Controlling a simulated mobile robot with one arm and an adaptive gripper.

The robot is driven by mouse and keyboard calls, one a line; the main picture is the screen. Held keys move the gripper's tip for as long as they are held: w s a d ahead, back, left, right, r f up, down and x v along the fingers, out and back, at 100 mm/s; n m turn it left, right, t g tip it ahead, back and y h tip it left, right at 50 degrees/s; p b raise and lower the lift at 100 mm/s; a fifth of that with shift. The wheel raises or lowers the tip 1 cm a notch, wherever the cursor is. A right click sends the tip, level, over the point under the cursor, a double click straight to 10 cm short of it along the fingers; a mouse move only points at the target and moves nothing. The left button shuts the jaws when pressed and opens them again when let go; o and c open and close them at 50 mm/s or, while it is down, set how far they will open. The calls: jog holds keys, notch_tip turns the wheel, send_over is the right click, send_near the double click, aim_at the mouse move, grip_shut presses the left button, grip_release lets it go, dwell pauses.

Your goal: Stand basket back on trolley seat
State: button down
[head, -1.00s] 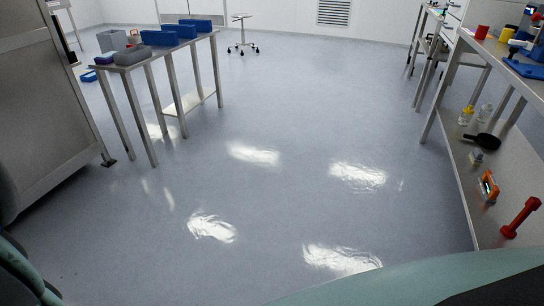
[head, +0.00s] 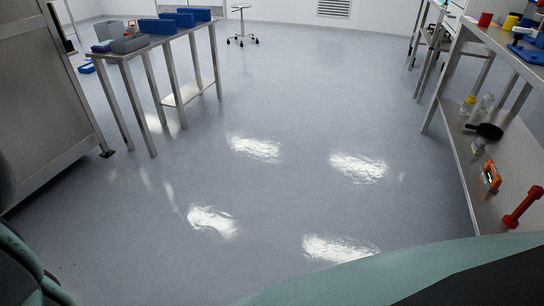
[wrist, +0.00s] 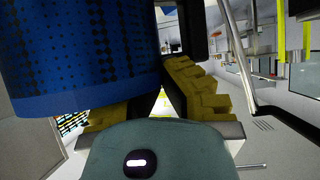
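A large blue curved surface with a pattern of dark dots (wrist: 80,50) fills the upper left of the wrist view; it may be the basket, but I cannot tell for certain. My gripper (wrist: 160,92) shows below and beside it, with yellow padded fingers on either side of a narrow gap. The blue thing hides much of the left finger, so I cannot tell whether the fingers hold it. A small white wheeled stool (head: 242,8) stands on the floor at the far back in the head view. I cannot identify the trolley seat.
A narrow metal table (head: 195,30) with blue and grey blocks stands at the left, beside a large metal cabinet (head: 45,95). A metal bench with a lower shelf (head: 480,190) runs along the right, holding bottles and tools. The floor (head: 300,130) between them is clear.

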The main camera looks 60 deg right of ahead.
jog(key=shift+f+b, duration=0.45)
jog(key=shift+b, duration=0.15)
jog(key=c, duration=1.7)
grip_release()
jog(key=o, duration=0.6)
jog(key=shift+o, duration=0.2)
